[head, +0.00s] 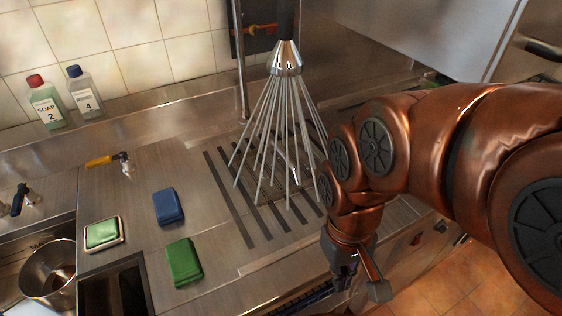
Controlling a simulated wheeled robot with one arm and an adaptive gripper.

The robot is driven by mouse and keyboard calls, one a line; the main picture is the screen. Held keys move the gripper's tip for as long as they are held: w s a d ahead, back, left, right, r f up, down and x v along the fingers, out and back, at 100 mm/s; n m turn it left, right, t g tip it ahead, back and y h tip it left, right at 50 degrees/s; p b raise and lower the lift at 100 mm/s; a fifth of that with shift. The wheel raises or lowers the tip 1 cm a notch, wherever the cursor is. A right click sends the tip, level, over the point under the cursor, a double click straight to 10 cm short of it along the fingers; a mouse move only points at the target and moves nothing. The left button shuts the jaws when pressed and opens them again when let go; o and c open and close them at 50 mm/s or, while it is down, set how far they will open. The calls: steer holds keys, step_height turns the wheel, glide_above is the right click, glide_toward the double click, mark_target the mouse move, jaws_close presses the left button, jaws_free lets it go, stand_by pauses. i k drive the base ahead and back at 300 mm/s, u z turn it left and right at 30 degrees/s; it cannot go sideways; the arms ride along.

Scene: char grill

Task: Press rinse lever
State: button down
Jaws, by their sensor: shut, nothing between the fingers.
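A chrome spray head (286,58) hangs on a dark stem at the top middle of the head view. Many thin grey rods or streams (262,140) fan down from it over a slotted drain area (232,200); I cannot tell if they are water. No lever is clearly marked as the rinse lever. A small tap with a yellow lever handle (103,161) stands at the left on the counter. My gripper (366,286) is shut and empty, pointing down by the counter's front edge, right of and below the spray head. It touches nothing that I can see.
A blue sponge (168,207), a green sponge (184,262) and a green-topped pad (103,234) lie on the steel counter. Two bottles (46,102) stand at the back left. A metal pot (49,272) sits in the left basin. A dark-handled tap (22,199) is at the left edge.

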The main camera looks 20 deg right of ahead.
mark_target(123, 156)
steer(key=u, duration=0.05)
steer(key=k, duration=0.7)
steer(key=u, duration=0.95)
steer(key=i, duration=0.5)
steer(key=z, duration=0.05)
